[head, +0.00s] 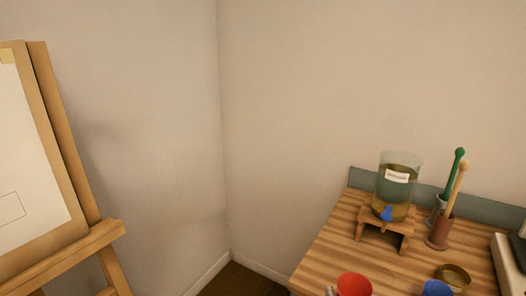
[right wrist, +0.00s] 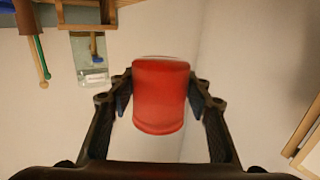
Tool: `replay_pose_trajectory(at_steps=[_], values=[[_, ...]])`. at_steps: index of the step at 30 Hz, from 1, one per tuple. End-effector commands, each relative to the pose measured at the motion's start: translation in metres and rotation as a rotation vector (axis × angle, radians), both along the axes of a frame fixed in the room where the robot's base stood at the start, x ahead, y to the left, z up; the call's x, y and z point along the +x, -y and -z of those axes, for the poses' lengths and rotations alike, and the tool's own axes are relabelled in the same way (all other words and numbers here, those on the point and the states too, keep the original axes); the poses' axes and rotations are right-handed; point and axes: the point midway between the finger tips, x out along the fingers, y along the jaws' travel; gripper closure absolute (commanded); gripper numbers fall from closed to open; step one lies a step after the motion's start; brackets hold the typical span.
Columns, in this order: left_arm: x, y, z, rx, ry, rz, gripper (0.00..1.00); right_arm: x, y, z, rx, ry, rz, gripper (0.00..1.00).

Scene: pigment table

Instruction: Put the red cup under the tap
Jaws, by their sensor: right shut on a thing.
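The red cup (head: 354,285) is at the bottom edge of the head view, its lower part cut off. In the right wrist view the cup (right wrist: 160,112) sits between both fingers of my right gripper (right wrist: 160,88), which is shut on it. A glass water dispenser (head: 398,180) with a blue tap (head: 387,213) stands on a small wooden stand (head: 400,226) at the back of the table. The cup is apart from the tap, nearer the front. The dispenser also shows upside down in the right wrist view (right wrist: 91,74). My left gripper is out of view.
The wooden table (head: 335,245) has a blue cup (head: 437,288) and a brass-coloured bowl (head: 454,276) at front right. A brown holder (head: 438,235) with long-handled tools stands right of the dispenser. An easel (head: 75,150) stands at far left. The tabletop before the stand is clear.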

Motion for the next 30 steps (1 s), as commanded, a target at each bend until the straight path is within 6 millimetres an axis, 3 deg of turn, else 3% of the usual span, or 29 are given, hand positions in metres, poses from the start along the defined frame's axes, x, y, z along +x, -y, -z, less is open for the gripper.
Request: replay_pose_trajectory(at_steps=[5, 11, 20, 30], values=[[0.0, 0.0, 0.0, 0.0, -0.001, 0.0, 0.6, -0.001, 0.0, -0.001, 0.0, 0.002, 0.0, 0.79], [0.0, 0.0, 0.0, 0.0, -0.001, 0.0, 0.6, 0.025, -0.001, 0.001, -0.002, 0.005, -0.002, 0.79], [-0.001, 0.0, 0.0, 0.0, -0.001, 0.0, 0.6, 0.111, 0.001, -0.01, -0.008, 0.008, -0.001, 0.79], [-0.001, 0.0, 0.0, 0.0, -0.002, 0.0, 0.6, 0.201, 0.007, -0.051, -0.004, 0.005, 0.004, 0.79]])
